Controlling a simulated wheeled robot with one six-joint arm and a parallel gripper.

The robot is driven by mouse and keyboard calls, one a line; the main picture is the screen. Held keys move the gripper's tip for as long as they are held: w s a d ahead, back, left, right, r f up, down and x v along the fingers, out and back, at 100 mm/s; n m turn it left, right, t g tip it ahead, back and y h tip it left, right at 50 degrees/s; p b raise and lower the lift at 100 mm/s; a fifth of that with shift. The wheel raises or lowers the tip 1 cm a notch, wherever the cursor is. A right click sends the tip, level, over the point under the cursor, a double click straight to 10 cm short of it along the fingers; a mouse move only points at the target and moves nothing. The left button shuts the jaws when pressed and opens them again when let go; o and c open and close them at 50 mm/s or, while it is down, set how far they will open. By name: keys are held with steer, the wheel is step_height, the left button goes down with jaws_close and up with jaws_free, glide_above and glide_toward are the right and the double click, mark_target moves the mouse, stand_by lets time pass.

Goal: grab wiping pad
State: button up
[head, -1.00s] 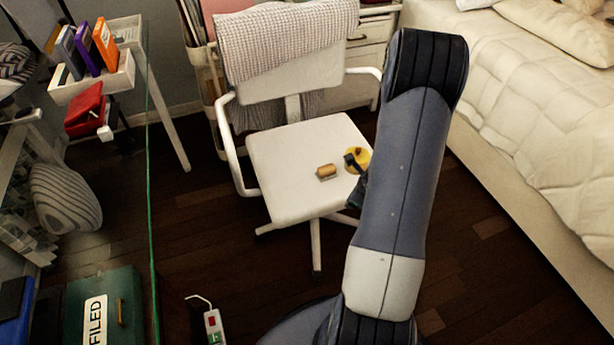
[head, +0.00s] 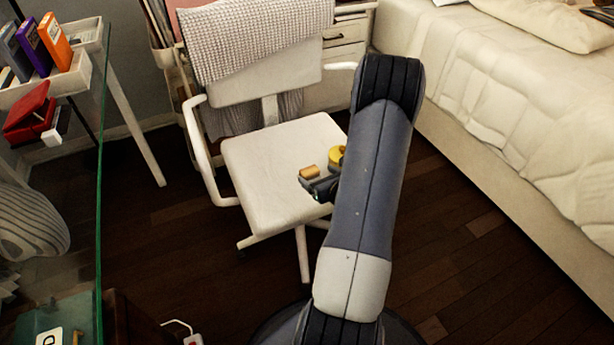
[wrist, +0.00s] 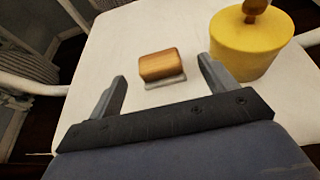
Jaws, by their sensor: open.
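The wiping pad (wrist: 160,66), a small block with a wooden top and a pale grey underside, lies on the white chair seat (head: 262,165). It also shows in the head view (head: 310,172). My gripper (wrist: 160,88) is open and empty. In the wrist view the pad appears ahead of the gap between the two fingers, with neither finger on it. In the head view my gripper (head: 318,186) is over the seat, just in front of the pad, partly hidden by my arm.
A yellow round container (wrist: 248,45) with a brown knob stands right of the pad, close to the right finger. White chair armrests (head: 203,150) flank the seat. A glass-edged desk (head: 100,190) is at left, a bed (head: 500,90) at right.

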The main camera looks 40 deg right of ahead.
mark_target(311, 172)
steer(key=b+x, duration=0.1)
steer(key=x, duration=0.6)
steer(key=shift+a+f+b, duration=0.15)
steer(key=shift+f+b, duration=0.05)
steer(key=shift+b, duration=0.2)
steer(key=shift+c, duration=0.6)
steer(key=c, duration=0.9)
steer(key=shift+r, duration=0.1)
steer(key=shift+c, duration=0.2)
